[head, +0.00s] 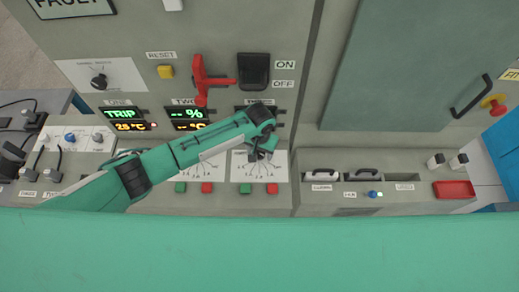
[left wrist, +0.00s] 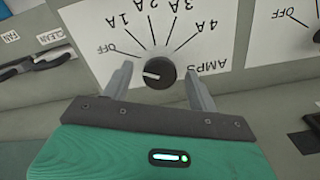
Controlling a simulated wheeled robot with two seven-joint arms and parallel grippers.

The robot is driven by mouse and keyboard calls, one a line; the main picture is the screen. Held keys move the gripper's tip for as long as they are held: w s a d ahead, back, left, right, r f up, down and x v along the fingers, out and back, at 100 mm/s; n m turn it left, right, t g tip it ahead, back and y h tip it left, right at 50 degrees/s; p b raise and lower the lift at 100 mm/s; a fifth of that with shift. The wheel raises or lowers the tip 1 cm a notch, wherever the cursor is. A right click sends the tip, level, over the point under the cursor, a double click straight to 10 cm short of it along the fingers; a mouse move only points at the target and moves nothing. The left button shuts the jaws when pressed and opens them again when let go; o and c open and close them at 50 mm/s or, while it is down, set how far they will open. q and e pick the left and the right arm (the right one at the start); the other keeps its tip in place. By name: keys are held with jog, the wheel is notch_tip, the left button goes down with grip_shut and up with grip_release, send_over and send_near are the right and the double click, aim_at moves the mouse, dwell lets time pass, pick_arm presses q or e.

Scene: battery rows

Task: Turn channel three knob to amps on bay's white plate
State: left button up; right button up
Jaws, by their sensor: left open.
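The channel three white plate (left wrist: 95,20) appears upside down in the left wrist view, printed OFF, 1A through 4A, and AMPS. Its round black knob (left wrist: 159,73) has a pale mark pointing left, on the OFF side and away from the AMPS print on the right. My left gripper (left wrist: 160,85) is open, with one finger on each side of the knob; I cannot tell whether they touch it. In the head view the left gripper (head: 262,154) covers the top of this plate (head: 240,174) and hides the knob. My right gripper is not in view.
Green and red buttons (head: 272,188) lie under the plate. A neighbouring plate with a knob (left wrist: 317,35) is close by. A red lever (head: 205,80) and a black switch (head: 253,70) are above. Black handles (left wrist: 35,68) on the panel lie to one side.

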pick_arm(q)
jog(key=c, duration=1)
